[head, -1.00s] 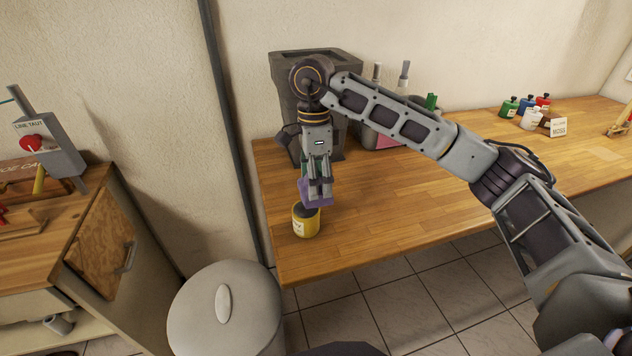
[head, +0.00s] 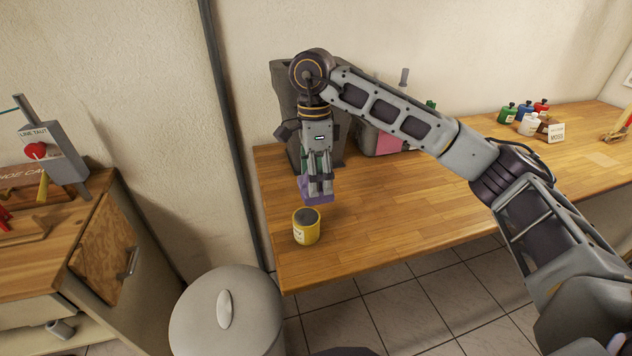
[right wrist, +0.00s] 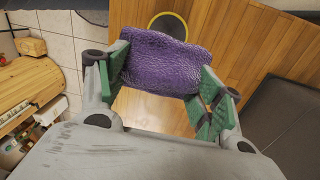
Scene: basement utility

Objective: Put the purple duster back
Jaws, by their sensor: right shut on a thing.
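The purple duster (head: 316,190) is held in my right gripper (head: 320,180) above the left part of the wooden bench. In the right wrist view the duster (right wrist: 160,62) fills the space between the green finger pads of the right gripper (right wrist: 160,80), which is shut on it. A yellow tin (head: 306,228) with a dark top stands on the bench just in front of and below the duster. In the right wrist view part of the tin's rim (right wrist: 168,16) shows beyond the duster. My left gripper is out of view.
A dark grey bin-like container (head: 286,92) stands at the back left of the bench (head: 400,200), partly behind my arm. A grey holder with a pink front (head: 386,142) is beside it. Several bottles (head: 525,112) stand farther right. A lidded grey bin (head: 250,315) stands on the floor.

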